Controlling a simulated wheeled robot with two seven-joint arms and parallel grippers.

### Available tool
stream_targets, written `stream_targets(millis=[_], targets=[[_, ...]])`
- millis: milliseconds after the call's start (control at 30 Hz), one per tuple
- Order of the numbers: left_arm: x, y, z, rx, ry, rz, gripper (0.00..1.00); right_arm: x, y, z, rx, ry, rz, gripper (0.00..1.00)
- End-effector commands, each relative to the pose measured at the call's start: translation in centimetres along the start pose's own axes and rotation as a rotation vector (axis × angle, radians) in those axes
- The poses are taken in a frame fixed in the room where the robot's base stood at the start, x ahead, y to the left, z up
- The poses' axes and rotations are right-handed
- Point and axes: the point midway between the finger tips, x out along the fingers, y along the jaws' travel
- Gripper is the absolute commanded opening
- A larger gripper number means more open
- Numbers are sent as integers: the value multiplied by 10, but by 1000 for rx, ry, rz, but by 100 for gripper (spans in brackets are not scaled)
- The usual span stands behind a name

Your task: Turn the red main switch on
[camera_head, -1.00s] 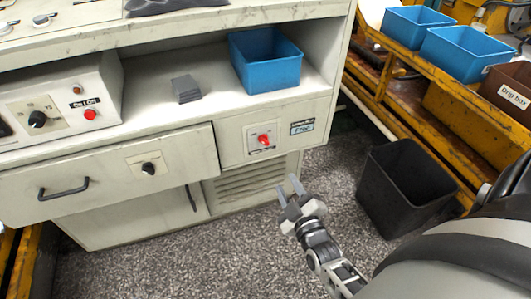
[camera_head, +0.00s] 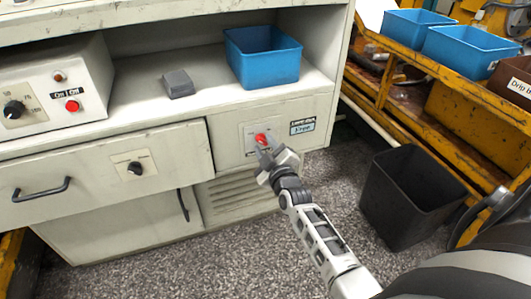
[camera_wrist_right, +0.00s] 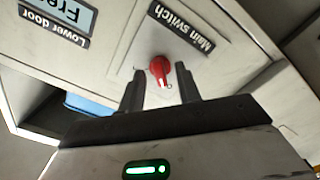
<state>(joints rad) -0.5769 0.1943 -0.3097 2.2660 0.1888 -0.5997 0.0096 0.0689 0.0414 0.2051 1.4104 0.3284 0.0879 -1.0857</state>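The red main switch (camera_head: 261,138) is a small red knob on the pale cabinet panel, right of the drawer. In the right wrist view the red knob (camera_wrist_right: 160,70) shows beside a "Main switch" label (camera_wrist_right: 181,29), with a small "0" mark near its pointer end. My right gripper (camera_head: 265,150) is at the panel, in front of the knob. In the right wrist view its two fingers (camera_wrist_right: 159,85) stand apart, one on each side of the knob's lower part, with gaps visible. My left gripper is not in view.
A "Lower door" label (camera_wrist_right: 54,27) is on the panel near the switch. A blue bin (camera_head: 264,62) and a grey block (camera_head: 178,84) are on the shelf above. A dark waste bin (camera_head: 405,200) stands on the floor at right, beside a yellow rack (camera_head: 440,99).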

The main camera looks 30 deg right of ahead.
Motion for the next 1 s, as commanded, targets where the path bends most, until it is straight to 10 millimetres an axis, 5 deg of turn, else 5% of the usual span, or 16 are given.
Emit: stream_targets(millis=[300, 433, 1000], targets=[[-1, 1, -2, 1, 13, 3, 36, 3, 1, 0, 0, 0, 0, 34], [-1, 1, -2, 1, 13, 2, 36, 3, 1, 0, -1, 0, 0, 0], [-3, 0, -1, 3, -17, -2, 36, 3, 1, -1, 118, 1, -1, 0]])
